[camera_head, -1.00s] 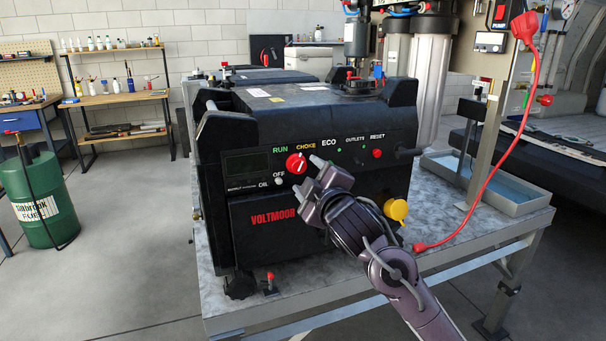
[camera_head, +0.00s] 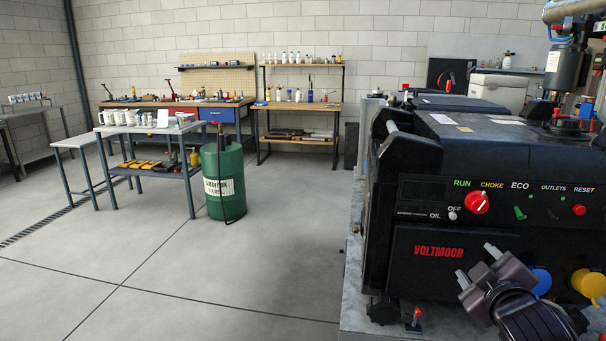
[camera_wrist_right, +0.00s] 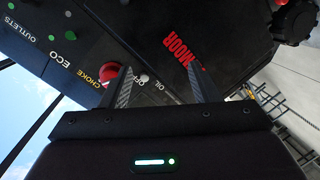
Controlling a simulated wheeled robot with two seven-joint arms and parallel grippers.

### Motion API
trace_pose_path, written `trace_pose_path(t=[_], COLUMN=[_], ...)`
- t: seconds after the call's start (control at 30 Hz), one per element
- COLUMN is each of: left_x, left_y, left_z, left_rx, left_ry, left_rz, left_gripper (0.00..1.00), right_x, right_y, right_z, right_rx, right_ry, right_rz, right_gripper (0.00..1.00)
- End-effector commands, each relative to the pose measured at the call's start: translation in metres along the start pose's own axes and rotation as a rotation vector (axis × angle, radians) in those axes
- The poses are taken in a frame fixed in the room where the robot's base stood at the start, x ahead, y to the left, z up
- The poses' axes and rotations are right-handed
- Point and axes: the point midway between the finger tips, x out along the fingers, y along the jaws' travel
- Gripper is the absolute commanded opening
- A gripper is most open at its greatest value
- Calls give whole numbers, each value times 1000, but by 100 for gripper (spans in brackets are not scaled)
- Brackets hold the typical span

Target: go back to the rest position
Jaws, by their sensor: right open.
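My right gripper (camera_head: 477,265) is in front of the lower part of the black generator's (camera_head: 400,232) front panel, just right of the red VOLTMOOR label. Its two fingers are apart with nothing between them. In the right wrist view the open fingers (camera_wrist_right: 163,88) point towards the panel, with the red choke knob (camera_wrist_right: 109,73) near one finger and the VOLTMOOR label near the other. In the head view the choke knob (camera_head: 477,203) is above the gripper and clear of it. My left gripper is not in view.
The generator stands on a grey bench (camera_head: 354,290). A blue cap (camera_head: 541,281) and a yellow cap (camera_head: 590,284) are close to the right gripper. A green fuel drum (camera_head: 224,182) and a small table (camera_head: 150,130) stand on the left. The floor between is clear.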

Motion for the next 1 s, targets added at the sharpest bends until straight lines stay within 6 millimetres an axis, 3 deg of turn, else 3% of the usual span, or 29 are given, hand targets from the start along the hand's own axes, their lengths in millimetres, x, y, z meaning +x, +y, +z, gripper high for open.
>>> trace_pose_path(t=[0.03, 0.1, 0.2, 0.3, 0.5, 0.73, 0.8, 1.0], left_x=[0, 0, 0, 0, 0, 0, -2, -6], left_y=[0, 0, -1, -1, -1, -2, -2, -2], left_z=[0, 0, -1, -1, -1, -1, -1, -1], left_rx=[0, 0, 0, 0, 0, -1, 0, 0], left_ry=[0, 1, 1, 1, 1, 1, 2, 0], left_rz=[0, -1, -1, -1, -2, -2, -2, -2], left_gripper=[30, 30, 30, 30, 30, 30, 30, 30], right_x=[-6, -19, -48, -78, -137, -203, -187, -164], right_y=[-36, -85, -146, -193, -254, -301, -317, -366], right_z=[15, 35, 60, 78, 97, 107, 119, 151], right_rx=[47, 123, 225, 304, 422, 529, 517, 506], right_ry=[-57, -150, -290, -414, -617, -833, -830, -847], right_rz=[-79, -188, -331, -442, -602, -749, -742, -752], right_gripper=[56, 56, 56, 56, 56, 56, 56, 56])
